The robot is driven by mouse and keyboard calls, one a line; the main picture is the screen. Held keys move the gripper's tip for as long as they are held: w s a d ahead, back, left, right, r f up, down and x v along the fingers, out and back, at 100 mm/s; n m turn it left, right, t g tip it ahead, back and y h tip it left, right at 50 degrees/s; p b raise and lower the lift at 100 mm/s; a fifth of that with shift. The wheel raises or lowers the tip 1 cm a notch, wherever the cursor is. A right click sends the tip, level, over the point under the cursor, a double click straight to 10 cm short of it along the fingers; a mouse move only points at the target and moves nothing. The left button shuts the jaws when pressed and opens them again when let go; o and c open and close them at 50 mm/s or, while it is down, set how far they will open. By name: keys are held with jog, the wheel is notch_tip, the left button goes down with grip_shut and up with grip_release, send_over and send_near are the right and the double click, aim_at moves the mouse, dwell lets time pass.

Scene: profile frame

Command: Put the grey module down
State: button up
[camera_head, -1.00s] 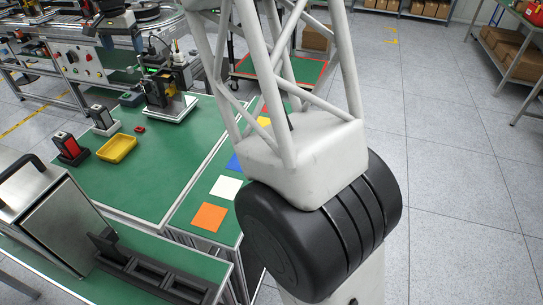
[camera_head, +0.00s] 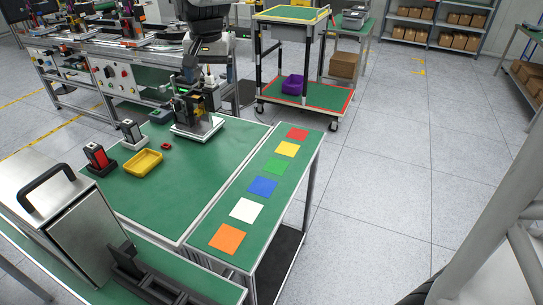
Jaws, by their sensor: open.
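A small grey-and-black block (camera_head: 131,129), which looks like the grey module, stands upright in a pale holder on the green bench (camera_head: 185,185), at its left. My gripper (camera_head: 200,76) is open, pointing down at the top of the view, over or behind the small bench fixture (camera_head: 199,126). It is well to the right of the block and apart from it. The fingertips are small and overlap the fixture, so their height and anything between them are unclear.
A red-and-black block (camera_head: 98,157), a yellow tray (camera_head: 143,162) and a small red part (camera_head: 166,146) are near the left. Coloured squares, including a white one (camera_head: 247,210), line the right strip. A metal box (camera_head: 75,215) with a handle stands front left.

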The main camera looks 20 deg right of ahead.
jog(key=s+d+f+n, duration=0.1)
jog(key=s+d+f, duration=0.1)
jog(key=s, duration=0.9)
jog(key=s+d+f+n, duration=0.1)
jog(key=s+d+f, duration=0.2)
jog(key=s, duration=0.7)
jog(key=s+d+f+n+t, duration=0.1)
jog(key=s+d+f, duration=0.2)
jog(key=s+f, duration=0.3)
jog(key=s, duration=0.5)
jog(key=shift+s, duration=0.35)
